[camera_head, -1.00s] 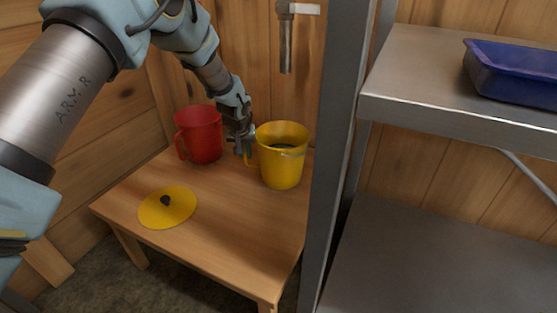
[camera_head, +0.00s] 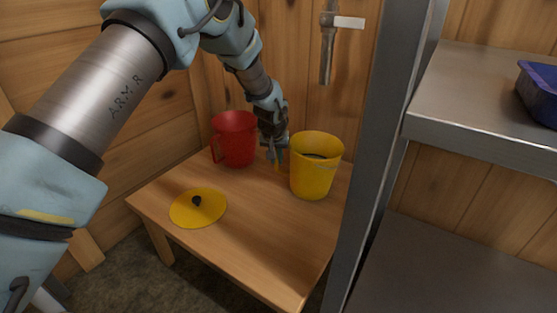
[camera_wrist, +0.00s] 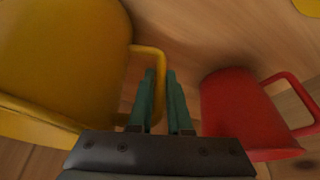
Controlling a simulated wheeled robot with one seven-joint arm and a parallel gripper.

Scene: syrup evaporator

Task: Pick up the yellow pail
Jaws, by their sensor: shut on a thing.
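The yellow pail (camera_head: 313,175) stands upright on the right part of the small wooden table, with a dark interior and a side handle facing left. In the wrist view the pail (camera_wrist: 65,60) fills the left side. My gripper (camera_head: 277,155) is beside the pail, between it and a red pail. In the wrist view the green fingers of my gripper (camera_wrist: 162,75) are shut on the yellow pail's side handle (camera_wrist: 151,52), with one finger inside its loop. The fingers hide part of the handle.
The red pail (camera_head: 236,140) stands close on the left of my gripper. A yellow lid with a black knob (camera_head: 197,207) lies on the wooden table (camera_head: 245,235). A metal rack post (camera_head: 378,150) rises at right, with a blue tray (camera_head: 540,92) on its shelf. A tap (camera_head: 327,50) is above.

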